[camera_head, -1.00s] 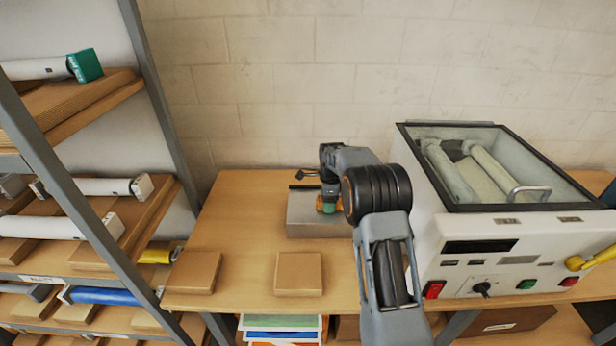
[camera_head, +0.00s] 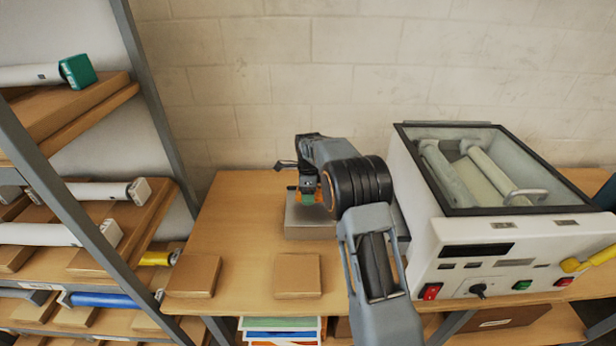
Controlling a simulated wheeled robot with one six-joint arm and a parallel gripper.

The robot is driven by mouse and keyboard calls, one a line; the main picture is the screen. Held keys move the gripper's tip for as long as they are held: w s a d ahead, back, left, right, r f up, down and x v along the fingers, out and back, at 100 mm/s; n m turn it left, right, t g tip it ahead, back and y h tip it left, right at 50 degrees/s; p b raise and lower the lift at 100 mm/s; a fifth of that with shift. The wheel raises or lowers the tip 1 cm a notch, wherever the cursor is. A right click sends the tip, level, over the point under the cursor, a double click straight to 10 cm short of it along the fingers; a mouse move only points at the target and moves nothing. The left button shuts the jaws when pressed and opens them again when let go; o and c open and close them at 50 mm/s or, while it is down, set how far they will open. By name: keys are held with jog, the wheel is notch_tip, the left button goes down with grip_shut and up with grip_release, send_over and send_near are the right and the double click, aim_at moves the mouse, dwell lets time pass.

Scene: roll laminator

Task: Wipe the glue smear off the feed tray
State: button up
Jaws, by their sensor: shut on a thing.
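The feed tray (camera_head: 308,232) is a grey metal plate on the wooden table, at the left side of the laminator. My gripper (camera_head: 309,198) is over the tray, pointing down and partly hidden by my own arm. It is shut on a small green and orange thing (camera_head: 306,197), perhaps a sponge or wiping pad. I cannot tell whether this thing touches the tray surface. No glue smear can be made out; the arm hides part of the tray.
The white laminator (camera_head: 500,220) with a glass lid stands right of the arm. Two wooden blocks (camera_head: 298,275) (camera_head: 193,275) lie at the table's front. A shelf rack (camera_head: 60,160) with rolls stands at the left.

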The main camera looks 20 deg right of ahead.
notch_tip(320, 180, up, 2)
jog(key=shift+w+p, duration=0.1)
jog(key=shift+p, duration=0.4)
jog(key=shift+r+p, duration=0.95)
jog(key=shift+r, duration=0.5)
